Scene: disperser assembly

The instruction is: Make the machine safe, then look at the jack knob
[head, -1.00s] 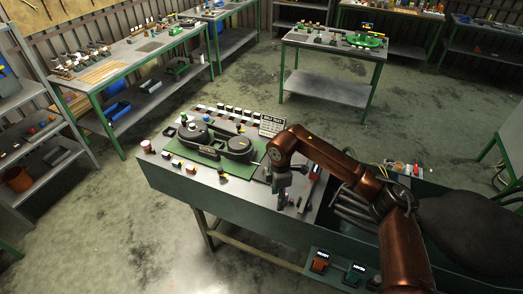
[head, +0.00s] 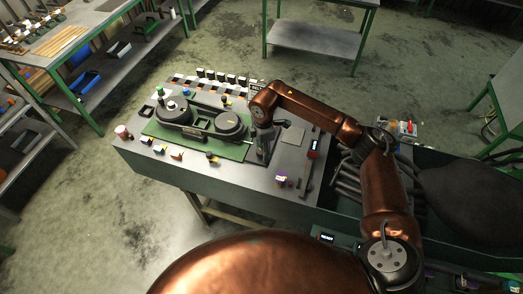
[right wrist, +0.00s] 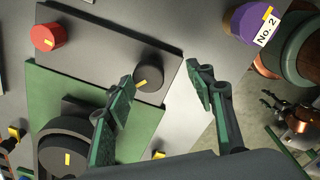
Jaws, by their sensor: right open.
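The dark machine (head: 205,118) with two round housings lies on a green plate (head: 168,139) on the bench. My right gripper (head: 262,158) is low at the plate's right end. In the right wrist view its open, empty fingers (right wrist: 160,74) stand either side of a black knob (right wrist: 149,79) with a yellow mark, on a dark grey panel (right wrist: 95,45); I cannot tell whether they touch it. A red knob (right wrist: 47,36) sits on the same panel's far left. I cannot tell which knob is the jack knob.
A purple knob (right wrist: 243,22) labelled "No. 2" stands right of the fingers. Several small coloured parts line the bench's front edge, with a red one (head: 122,132) at the left. A dark trough (head: 450,240) adjoins the bench at right. A square plate (head: 292,136) lies behind the gripper.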

